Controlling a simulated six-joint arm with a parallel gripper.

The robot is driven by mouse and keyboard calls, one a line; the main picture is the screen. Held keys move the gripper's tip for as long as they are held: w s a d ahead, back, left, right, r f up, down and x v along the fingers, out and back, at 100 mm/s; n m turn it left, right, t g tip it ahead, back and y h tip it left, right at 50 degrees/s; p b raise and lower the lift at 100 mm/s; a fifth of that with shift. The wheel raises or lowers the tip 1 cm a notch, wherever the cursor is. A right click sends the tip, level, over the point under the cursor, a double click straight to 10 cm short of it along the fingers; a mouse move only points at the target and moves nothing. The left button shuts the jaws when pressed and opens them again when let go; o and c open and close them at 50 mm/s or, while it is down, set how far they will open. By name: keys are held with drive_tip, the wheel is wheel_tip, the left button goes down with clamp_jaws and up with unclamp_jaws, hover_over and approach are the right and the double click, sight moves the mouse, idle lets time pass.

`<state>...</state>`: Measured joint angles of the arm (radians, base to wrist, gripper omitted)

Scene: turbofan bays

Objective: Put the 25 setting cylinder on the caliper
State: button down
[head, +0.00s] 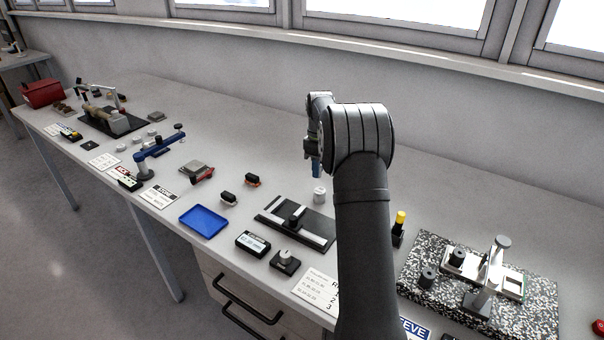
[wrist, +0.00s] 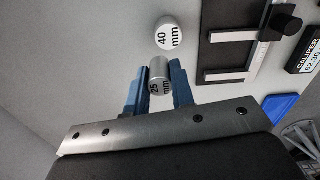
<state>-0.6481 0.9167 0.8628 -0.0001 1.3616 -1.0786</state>
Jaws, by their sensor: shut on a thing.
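My gripper (wrist: 158,82) has blue fingers shut on the 25 setting cylinder (wrist: 159,76), a small silver cylinder with "25 mm" on its end. In the head view my gripper (head: 316,170) hangs above the bench, and the held cylinder cannot be made out there. The caliper (wrist: 250,72) lies on a dark plate to the right in the wrist view, apart from the held cylinder.
A 40 mm cylinder (wrist: 168,32) stands close beyond the held one; it also shows in the head view (head: 320,194). A caliper readout (head: 253,243), a knob box (head: 285,261) and a blue tray (head: 204,220) are nearby. A speckled plate (head: 420,255) is at right.

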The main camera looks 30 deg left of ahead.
drive_tip(key=s+d+r, duration=0.3)
drive_tip(key=s+d, duration=0.4)
drive_tip(key=s, duration=0.2)
hover_over(288, 210)
wheel_tip(288, 210, down, 7)
drive_tip(key=shift+d+r, duration=0.1)
drive_tip(key=shift+r, duration=0.1)
drive_tip(key=shift+f, duration=1.95)
drive_tip(key=shift+f, duration=0.15)
drive_tip(key=c, duration=1.2)
unclamp_jaws()
drive_tip(key=shift+c, duration=0.2)
wheel_tip(288, 210, up, 12)
